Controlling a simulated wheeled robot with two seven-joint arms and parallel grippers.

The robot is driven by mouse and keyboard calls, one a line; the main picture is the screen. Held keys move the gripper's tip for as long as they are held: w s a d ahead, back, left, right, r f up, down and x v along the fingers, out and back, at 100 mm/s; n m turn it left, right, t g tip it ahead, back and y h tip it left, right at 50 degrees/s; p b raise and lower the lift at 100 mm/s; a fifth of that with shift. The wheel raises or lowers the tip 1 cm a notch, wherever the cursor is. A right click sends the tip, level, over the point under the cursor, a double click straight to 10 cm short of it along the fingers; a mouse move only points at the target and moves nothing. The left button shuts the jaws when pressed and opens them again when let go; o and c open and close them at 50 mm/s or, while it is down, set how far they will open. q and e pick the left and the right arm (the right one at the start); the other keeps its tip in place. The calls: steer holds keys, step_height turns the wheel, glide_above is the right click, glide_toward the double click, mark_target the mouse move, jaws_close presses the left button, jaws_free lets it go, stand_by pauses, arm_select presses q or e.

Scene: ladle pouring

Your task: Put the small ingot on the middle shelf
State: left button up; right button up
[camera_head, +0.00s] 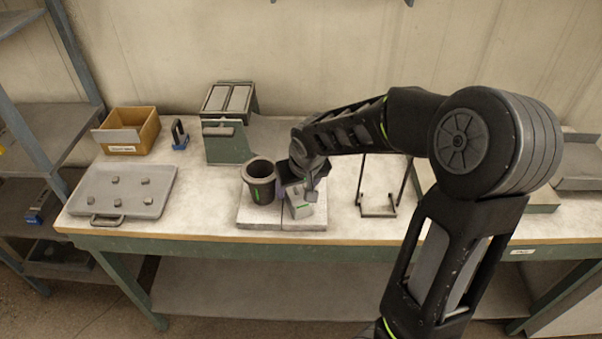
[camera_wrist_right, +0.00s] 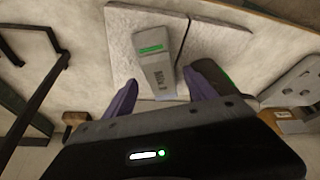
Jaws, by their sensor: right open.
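A grey tapered block (camera_wrist_right: 155,60) with a green label and dark lettering stands on pale slabs in the right wrist view; it also shows in the head view (camera_head: 301,209). I cannot tell for certain whether it is the small ingot. My right gripper (camera_wrist_right: 163,97) is open, with its purple fingers on either side of the block's near end and no clear contact. In the head view the right gripper (camera_head: 300,188) hangs over the block and hides part of it. The middle shelf (camera_head: 45,138) belongs to the metal rack at far left. My left gripper is not in view.
A dark cup (camera_head: 262,182) stands close left of the right gripper. A tray (camera_head: 150,203) with several small grey lumps, a cardboard box (camera_head: 146,130) and a green stand (camera_head: 228,147) are further left. A black wire frame (camera_head: 378,211) stands to the right.

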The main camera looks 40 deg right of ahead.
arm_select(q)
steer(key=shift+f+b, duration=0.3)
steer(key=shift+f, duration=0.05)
arm_select(e)
steer(key=v, duration=1)
steer(key=shift+o, duration=0.5)
steer(key=shift+s, duration=0.1)
